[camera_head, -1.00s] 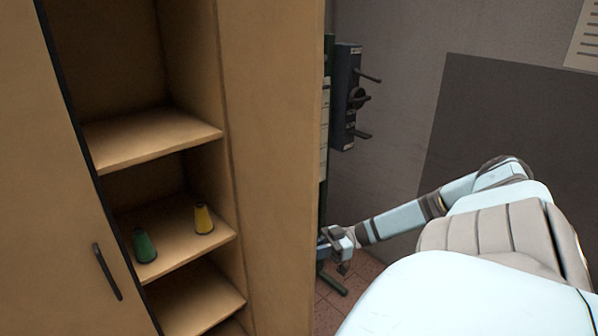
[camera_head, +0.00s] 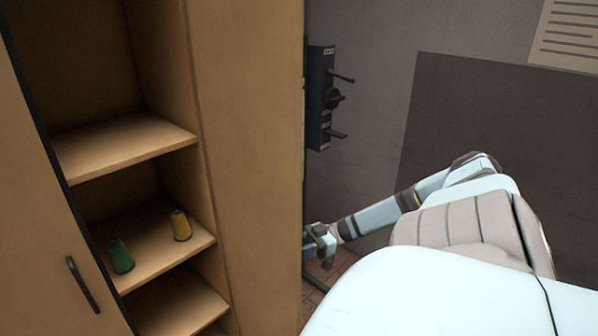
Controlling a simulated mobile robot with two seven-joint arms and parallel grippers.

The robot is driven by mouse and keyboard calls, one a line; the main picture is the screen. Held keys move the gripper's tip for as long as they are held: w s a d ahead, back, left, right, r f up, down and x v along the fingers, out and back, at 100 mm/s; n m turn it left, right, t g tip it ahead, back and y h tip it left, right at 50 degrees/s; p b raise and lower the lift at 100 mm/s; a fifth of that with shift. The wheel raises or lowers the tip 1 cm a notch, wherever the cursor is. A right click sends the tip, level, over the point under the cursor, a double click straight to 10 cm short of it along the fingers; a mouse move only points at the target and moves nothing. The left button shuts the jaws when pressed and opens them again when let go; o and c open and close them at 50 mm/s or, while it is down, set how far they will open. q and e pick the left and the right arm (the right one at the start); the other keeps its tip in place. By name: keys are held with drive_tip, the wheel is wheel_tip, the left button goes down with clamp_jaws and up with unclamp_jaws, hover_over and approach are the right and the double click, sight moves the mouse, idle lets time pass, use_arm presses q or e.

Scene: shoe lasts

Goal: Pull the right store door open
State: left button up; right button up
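The right store door (camera_head: 250,150) appears as a tall plain wooden panel standing open, to the right of the open shelves. Its handle is hidden from this side. My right gripper (camera_head: 318,240), small and dark-fingered, is low beside the door's right edge, partly behind it. I cannot tell whether it touches the door or whether its fingers are open or shut. The left store door (camera_head: 30,210) covers the left of the cabinet and has a black bar handle (camera_head: 83,284). My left gripper is not in view.
A dark wall unit with pegs (camera_head: 321,98) hangs beyond the door's edge. A dark panel (camera_head: 480,120) and a notice (camera_head: 570,35) are on the grey wall.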

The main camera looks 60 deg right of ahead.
drive_tip(key=v, duration=1.4)
